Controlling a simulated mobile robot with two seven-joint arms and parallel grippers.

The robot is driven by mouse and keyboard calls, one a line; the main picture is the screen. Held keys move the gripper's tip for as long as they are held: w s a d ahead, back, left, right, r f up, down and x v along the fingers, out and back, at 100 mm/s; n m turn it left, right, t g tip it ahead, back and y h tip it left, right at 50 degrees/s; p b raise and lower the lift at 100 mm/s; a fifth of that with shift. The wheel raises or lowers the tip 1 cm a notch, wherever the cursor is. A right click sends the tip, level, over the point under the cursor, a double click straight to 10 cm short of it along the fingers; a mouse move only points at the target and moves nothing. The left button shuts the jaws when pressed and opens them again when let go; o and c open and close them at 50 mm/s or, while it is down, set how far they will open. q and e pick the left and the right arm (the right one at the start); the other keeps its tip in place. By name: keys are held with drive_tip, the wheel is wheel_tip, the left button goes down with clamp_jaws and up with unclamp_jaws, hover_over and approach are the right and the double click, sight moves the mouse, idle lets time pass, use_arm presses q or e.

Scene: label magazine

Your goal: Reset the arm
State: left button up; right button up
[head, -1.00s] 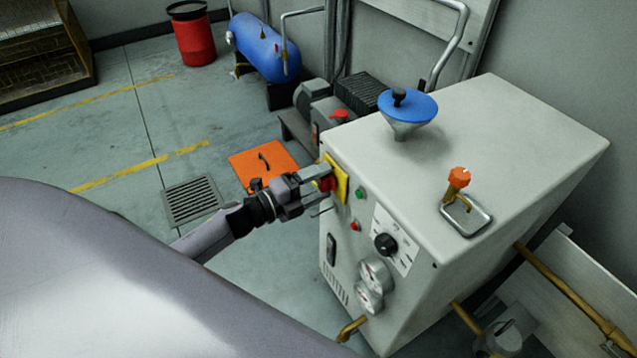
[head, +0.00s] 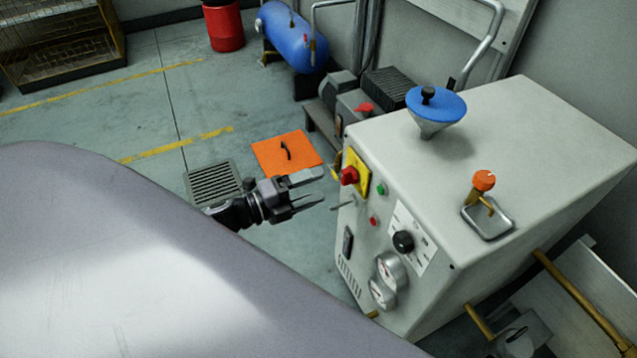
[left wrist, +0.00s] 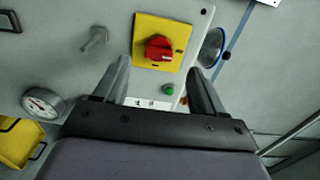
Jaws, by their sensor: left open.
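My left gripper (head: 308,188) is open and empty, in front of the grey machine cabinet (head: 520,150) in the head view. Its fingers point at the cabinet's front panel and stand apart from it. A red rotary switch (head: 348,175) on a yellow plate (head: 361,180) sits at the panel's upper left, just beyond the fingertips. In the left wrist view the gripper's fingers (left wrist: 160,82) are spread, with the red switch (left wrist: 159,47) beyond and between them. My right gripper is not in view.
The panel also carries a green button (head: 380,189), a red button (head: 373,221), a black knob (head: 403,241) and gauges (head: 387,270). A blue funnel (head: 436,106) and an orange-capped valve (head: 483,182) are on top. An orange floor plate (head: 270,156) and floor grate (head: 214,184) lie behind the gripper.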

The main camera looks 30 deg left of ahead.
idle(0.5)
use_arm(q)
drive_tip(key=s+d+f+n+g+y, duration=0.25)
drive_tip(key=s+d+n, duration=0.35)
drive_tip(key=n, duration=0.4)
drive_tip(key=s+d+f+n+g+y, duration=0.2)
drive_tip(key=s+d+f+n+y, duration=0.2)
drive_tip(key=s+n, duration=0.6)
wheel_tip(320, 180, up, 13)
drive_tip(key=s+n+p, duration=0.1)
drive_tip(key=p, duration=1.5)
drive_tip(key=shift+a+r+g, duration=0.15)
drive_tip(key=shift+a+g, duration=0.15)
drive_tip(key=shift+g, duration=0.05)
